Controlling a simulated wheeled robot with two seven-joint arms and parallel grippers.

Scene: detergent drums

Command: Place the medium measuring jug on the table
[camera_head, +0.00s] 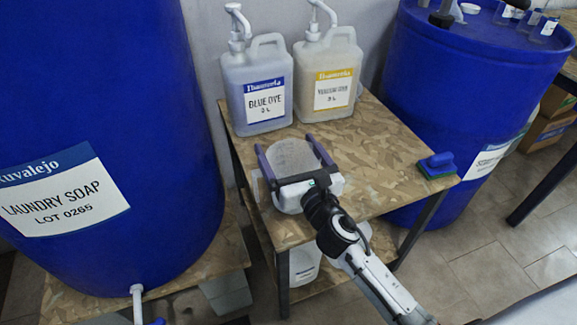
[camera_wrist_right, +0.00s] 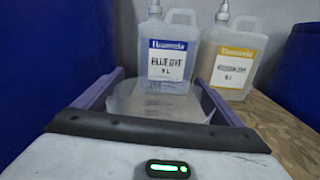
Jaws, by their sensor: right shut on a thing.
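The measuring jug (camera_head: 292,157) is translucent and pale. It is between the two purple fingers of my right gripper (camera_head: 289,146), which is shut on it. In the right wrist view the jug (camera_wrist_right: 165,101) shows between the fingers, its lower part hidden behind the gripper body. The jug is over the front left part of the table (camera_head: 375,150), near its left edge. I cannot tell whether its base touches the top. My left gripper is not in view.
A blue dye bottle (camera_head: 257,88) and a yellow dye bottle (camera_head: 327,75) stand at the table's back. Large blue drums stand left (camera_head: 110,120) and right (camera_head: 440,110). The table's middle is clear.

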